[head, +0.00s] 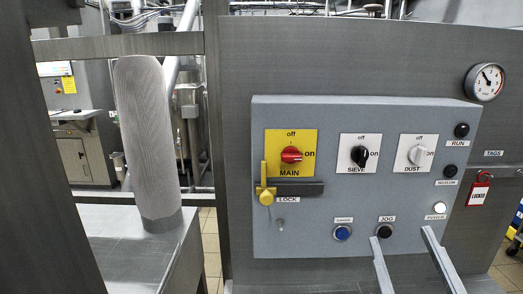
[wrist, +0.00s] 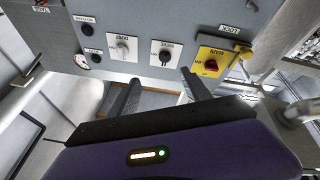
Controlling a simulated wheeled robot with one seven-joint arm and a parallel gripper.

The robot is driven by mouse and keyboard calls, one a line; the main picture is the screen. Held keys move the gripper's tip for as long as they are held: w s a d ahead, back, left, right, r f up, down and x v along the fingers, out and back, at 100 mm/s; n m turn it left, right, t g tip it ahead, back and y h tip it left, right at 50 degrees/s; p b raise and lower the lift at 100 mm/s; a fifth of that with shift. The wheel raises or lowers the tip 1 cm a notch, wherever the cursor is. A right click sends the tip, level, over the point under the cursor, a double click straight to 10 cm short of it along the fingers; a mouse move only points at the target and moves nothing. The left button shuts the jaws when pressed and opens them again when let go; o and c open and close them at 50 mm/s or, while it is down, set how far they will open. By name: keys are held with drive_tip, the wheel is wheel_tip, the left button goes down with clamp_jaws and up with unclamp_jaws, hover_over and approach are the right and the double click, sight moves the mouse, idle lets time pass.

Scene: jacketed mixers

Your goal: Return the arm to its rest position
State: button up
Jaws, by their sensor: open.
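My gripper (head: 401,234) shows at the lower right of the head view as two pale fingers, spread apart with nothing between them. They appear in front of the lower part of the grey control panel (head: 335,215). In the wrist view, my gripper (wrist: 160,77) has two dark, parallel fingers with a clear gap. The panel (wrist: 190,15) appears upside down beyond their tips. No contact with it can be made out. The rest of my arm is out of the head view.
The panel carries a red main switch (head: 291,155), a yellow lock lever (head: 265,185), a black sieve knob (head: 360,156) and a pale dust knob (head: 416,155). A red padlock (head: 478,191) hangs at right. A grey sleeve (head: 150,140) stands on a metal housing at left.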

drive_tip(key=s+f+m+g, duration=0.4)
drive_tip(key=s+f+g, duration=0.3)
drive_tip(key=s+f, duration=1.9)
drive_tip(key=s, duration=0.3)
drive_tip(key=shift+s+f+g+y+b, duration=0.3)
drive_tip(key=shift+s+f+y+b, duration=0.05)
drive_tip(key=shift+y+b, duration=0.05)
